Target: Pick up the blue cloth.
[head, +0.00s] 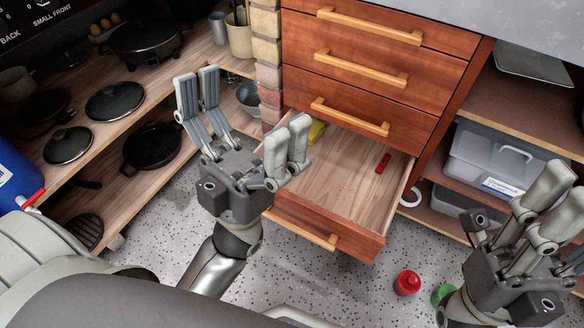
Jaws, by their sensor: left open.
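I see no blue cloth in the head view. An open drawer (345,190) juts out below the closed drawers of the wooden cabinet. Its floor is mostly bare wood, and its back left corner is partly hidden behind my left gripper. A yellow thing (317,131) lies in that corner, and a small red thing (383,163) lies near its right wall. My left gripper (248,112) is open and empty, in front of the drawer's left side. My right gripper (545,205) is at the right edge, partly cut off; its finger spread is unclear.
Shelves with pans and lids (115,101) stand at the left, beside a brick pillar (267,60). A blue container (18,175) is at the left edge. A grey plastic box (500,160) sits on the right shelf. A red bottle (407,283) and a green thing (443,293) are on the speckled floor.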

